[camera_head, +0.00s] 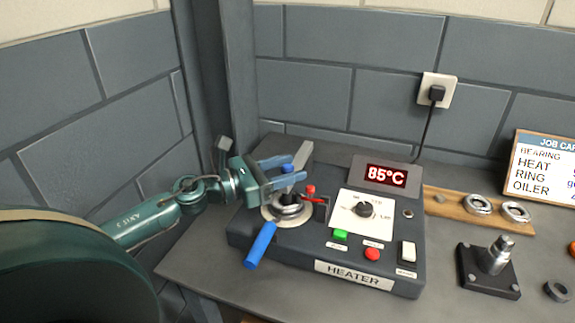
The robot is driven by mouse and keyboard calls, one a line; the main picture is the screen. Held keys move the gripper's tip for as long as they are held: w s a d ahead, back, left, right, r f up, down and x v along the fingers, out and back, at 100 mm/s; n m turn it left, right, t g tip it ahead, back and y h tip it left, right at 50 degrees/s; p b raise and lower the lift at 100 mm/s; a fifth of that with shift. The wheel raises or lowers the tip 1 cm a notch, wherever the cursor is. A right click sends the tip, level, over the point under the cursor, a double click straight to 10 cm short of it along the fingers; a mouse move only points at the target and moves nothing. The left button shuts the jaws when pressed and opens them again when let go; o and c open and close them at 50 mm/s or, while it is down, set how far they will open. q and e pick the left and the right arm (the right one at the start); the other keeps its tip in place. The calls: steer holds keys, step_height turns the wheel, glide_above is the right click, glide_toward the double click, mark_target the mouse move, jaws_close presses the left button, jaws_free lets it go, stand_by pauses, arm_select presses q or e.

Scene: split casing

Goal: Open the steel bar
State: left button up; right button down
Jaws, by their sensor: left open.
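The steel bar (300,160) is a light grey bar on the left part of the heater (353,281), and it looks raised at a slant. A round metal ring (287,211) sits around its foot. A blue handle (261,245) sticks out from the ring toward the heater's front left edge. Whether the fingers touch the bar I cannot tell. Fingers partly hide the bar. My right gripper is out of view.
A small red-topped lever (310,190) stands close right of the bar. The heater's display (386,175) reads 85°C. A wooden board (455,206) with metal rings and a black base with a steel post (489,270) lie to the right. Walls close in behind and left.

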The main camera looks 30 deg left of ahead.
arm_select(q)
steer(key=shift+w+d, duration=0.1)
steer(key=shift+w, duration=0.1)
steer(key=shift+c, duration=0.4)
jaws_close()
